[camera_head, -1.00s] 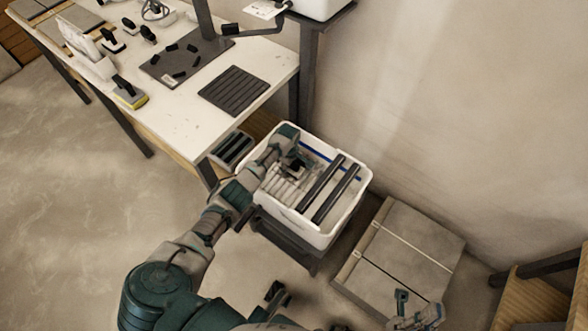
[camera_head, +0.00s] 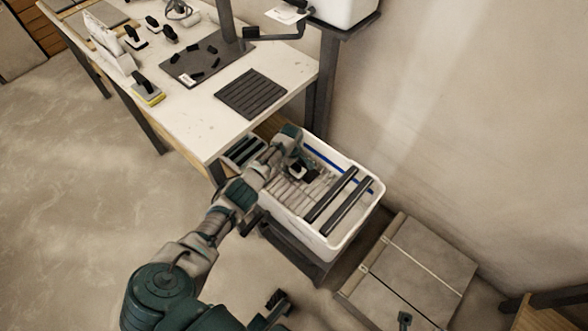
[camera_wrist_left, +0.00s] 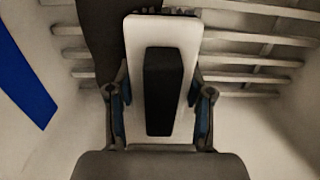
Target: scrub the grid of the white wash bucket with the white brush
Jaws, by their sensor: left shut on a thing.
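The white wash bucket (camera_head: 333,244) stands on a dark stand at the end of the table. Its grid (camera_head: 290,190) of pale slats shows inside; the slats also show in the left wrist view (camera_wrist_left: 262,60). My left gripper (camera_head: 297,172) reaches down into the bucket over the grid. In the left wrist view it is shut on the white brush (camera_wrist_left: 160,25), with the black handle (camera_wrist_left: 164,95) between its fingers. The brush's far end is over the slats; I cannot tell if its bristles touch them. Part of what seems my right gripper (camera_head: 404,319) shows at the bottom edge; its fingers are unclear.
Two dark rollers (camera_head: 345,205) lie across the bucket's right part. The white table (camera_head: 214,132) at the left holds a ribbed dark mat (camera_head: 251,93) and several tools. Grey tiles (camera_head: 420,262) lie right of the bucket, near the wall. The floor at left is clear.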

